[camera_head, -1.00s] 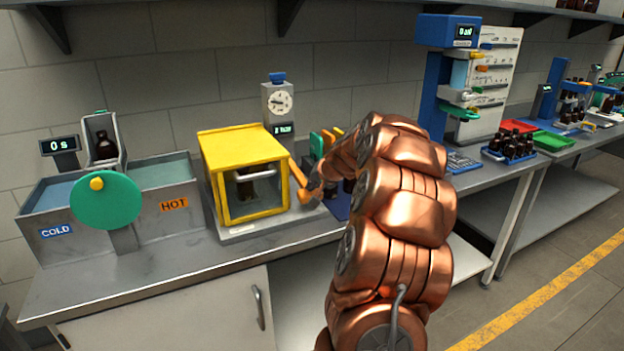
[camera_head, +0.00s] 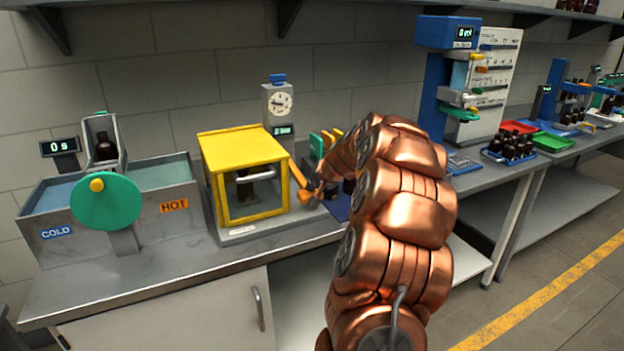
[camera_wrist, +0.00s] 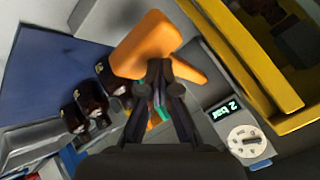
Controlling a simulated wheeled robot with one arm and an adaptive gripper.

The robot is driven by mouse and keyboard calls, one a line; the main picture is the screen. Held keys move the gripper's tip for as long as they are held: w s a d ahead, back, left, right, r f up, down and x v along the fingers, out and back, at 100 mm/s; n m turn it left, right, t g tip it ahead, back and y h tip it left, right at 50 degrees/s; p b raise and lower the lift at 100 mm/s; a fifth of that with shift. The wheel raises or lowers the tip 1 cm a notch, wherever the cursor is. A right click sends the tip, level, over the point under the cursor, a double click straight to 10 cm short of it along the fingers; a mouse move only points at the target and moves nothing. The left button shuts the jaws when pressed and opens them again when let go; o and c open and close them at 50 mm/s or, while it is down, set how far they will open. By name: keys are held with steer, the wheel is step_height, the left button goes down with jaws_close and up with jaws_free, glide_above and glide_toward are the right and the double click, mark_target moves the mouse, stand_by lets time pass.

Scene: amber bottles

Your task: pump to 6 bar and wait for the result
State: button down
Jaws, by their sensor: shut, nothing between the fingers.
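A yellow-framed chamber (camera_head: 245,178) with a clear front stands on the bench; it also shows at the upper right of the wrist view (camera_wrist: 284,105). An orange pump lever (camera_head: 301,181) is at its right side. In the wrist view the broad orange lever (camera_wrist: 148,45) lies at my fingertips. My gripper (camera_wrist: 157,84) is shut and empty, against or just beside the lever; contact cannot be told. The pressure display (camera_wrist: 228,108) reads 2 bar, beside a white round dial (camera_wrist: 247,141). The dial (camera_head: 280,102) and display (camera_head: 283,130) stand behind the chamber in the head view.
Dark bottles (camera_wrist: 90,98) stand left of my gripper near a blue mat (camera_wrist: 60,65). A hot and cold bath (camera_head: 165,205) with a green wheel (camera_head: 105,201) is at left. A blue dispensing machine (camera_head: 440,90) and a bottle tray (camera_head: 510,150) are at right.

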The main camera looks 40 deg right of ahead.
steer(key=shift+r+p, duration=1.15)
steer(key=shift+r, duration=1.75)
steer(key=shift+r, duration=0.1)
step_height(320, 180, up, 5)
steer(key=shift+f+p, duration=0.15)
steer(key=shift+p, duration=0.85)
steer(key=shift+d, duration=0.1)
